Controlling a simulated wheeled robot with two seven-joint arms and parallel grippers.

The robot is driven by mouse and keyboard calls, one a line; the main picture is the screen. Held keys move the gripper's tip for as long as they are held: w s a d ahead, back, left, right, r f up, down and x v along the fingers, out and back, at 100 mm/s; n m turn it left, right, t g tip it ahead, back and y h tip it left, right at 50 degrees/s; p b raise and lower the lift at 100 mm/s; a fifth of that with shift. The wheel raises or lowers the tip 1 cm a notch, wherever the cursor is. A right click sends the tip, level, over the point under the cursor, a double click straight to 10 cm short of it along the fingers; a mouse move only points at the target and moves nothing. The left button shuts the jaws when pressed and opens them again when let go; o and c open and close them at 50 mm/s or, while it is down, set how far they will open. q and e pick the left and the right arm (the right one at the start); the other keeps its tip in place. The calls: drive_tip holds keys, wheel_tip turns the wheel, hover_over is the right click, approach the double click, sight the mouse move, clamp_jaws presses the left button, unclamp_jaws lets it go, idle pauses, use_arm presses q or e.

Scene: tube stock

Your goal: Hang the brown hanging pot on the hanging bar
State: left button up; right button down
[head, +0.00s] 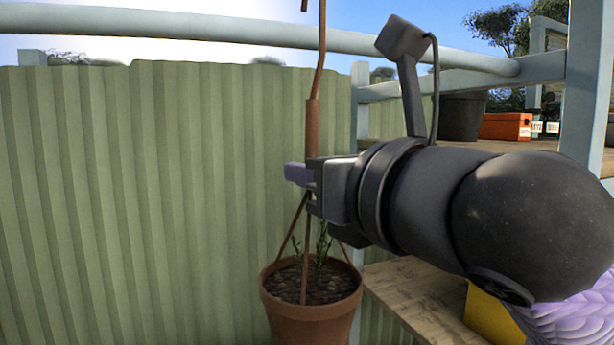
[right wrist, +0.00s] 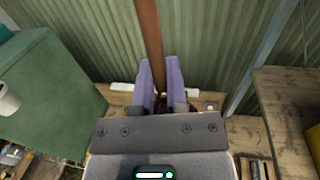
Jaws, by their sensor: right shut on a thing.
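The brown hanging pot (head: 310,316) holds dark soil and a small green plant. Its thin brown hanger legs meet at a thicker stem (head: 312,130) that rises to the top of the head view. My right gripper (head: 300,174) is shut on the stem, with the pot hanging below it. In the right wrist view the two purple fingers (right wrist: 160,85) flank the brown stem (right wrist: 150,35). The hanging bar (head: 200,28) is a pale blue-grey tube across the top; the stem crosses in front of it. The stem's upper end is cut off by the frame. My left gripper is not in view.
A green corrugated wall (head: 150,190) stands behind the pot. A wooden shelf (head: 425,298) lies at the lower right, with a yellow object (head: 490,318) by it. A black pot (head: 462,115) and an orange box (head: 506,126) stand on a higher shelf. A green cabinet (right wrist: 50,95) shows in the wrist view.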

drive_tip(key=shift+w+a+f+b, duration=0.15)
drive_tip(key=shift+w+f+b, duration=0.35)
drive_tip(key=shift+f, duration=0.1)
drive_tip(key=shift+w+a+f+b, duration=0.15)
drive_tip(key=shift+w+f+b, duration=0.25)
drive_tip(key=shift+f, duration=0.2)
